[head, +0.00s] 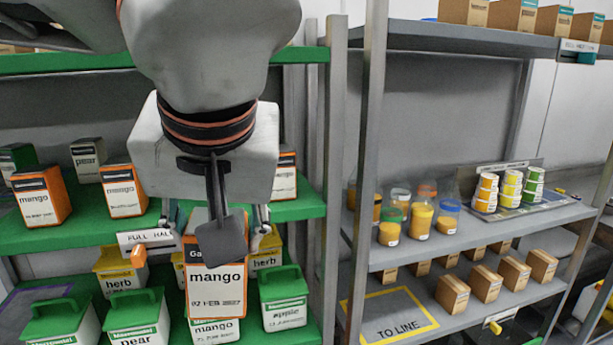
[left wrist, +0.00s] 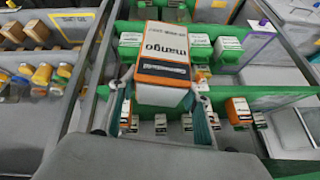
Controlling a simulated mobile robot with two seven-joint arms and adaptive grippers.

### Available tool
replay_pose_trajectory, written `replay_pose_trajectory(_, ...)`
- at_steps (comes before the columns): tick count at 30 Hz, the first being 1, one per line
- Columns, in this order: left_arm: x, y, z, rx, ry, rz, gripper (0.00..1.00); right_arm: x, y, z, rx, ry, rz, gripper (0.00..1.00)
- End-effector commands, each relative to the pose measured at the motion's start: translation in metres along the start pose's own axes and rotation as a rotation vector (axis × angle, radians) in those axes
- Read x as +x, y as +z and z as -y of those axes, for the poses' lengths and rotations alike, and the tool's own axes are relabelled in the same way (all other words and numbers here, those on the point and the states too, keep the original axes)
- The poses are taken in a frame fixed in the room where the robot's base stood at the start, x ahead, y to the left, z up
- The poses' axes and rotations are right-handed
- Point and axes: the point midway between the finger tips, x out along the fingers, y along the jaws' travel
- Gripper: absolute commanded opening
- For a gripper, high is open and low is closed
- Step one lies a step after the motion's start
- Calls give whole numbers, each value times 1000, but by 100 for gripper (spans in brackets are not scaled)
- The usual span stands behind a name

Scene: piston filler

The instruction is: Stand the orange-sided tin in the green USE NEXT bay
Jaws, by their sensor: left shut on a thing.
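My left gripper (head: 213,232) is shut on an orange-sided mango tin (head: 217,290), its fingers at the tin's two sides. The tin hangs upright in front of the left shelves, its label facing me. The left wrist view shows the same tin (left wrist: 163,72) between the fingers (left wrist: 160,108). Other orange-sided mango tins (head: 40,195) (head: 122,190) stand on the upper green shelf. I cannot make out a green USE NEXT bay in either view. My right gripper is not in view.
Lidded tins (head: 138,320) with green tops crowd the lower left shelf near the held tin. A purple-outlined area (head: 40,292) lies at its left. Across a grey post (head: 368,150), a yellow-outlined TO LINE bay (head: 380,304) is empty; brown boxes (head: 452,293) stand beside it.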

Motion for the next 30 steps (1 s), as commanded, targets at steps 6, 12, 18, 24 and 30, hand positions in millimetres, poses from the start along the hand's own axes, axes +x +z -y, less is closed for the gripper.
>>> replay_pose_trajectory(6, 35, -8, 18, -45, -23, -2, 0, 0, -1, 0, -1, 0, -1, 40)
replay_pose_trajectory(12, 84, -11, 43, -98, -54, 0, 0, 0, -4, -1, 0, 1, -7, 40)
replay_pose_trajectory(18, 150, 1, 79, -157, -94, 14, 0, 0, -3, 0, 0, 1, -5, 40)
replay_pose_trajectory(24, 192, 17, 102, -187, -113, 26, 0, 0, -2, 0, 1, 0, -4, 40)
replay_pose_trajectory(30, 202, 22, 109, -196, -119, 27, 0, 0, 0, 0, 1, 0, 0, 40)
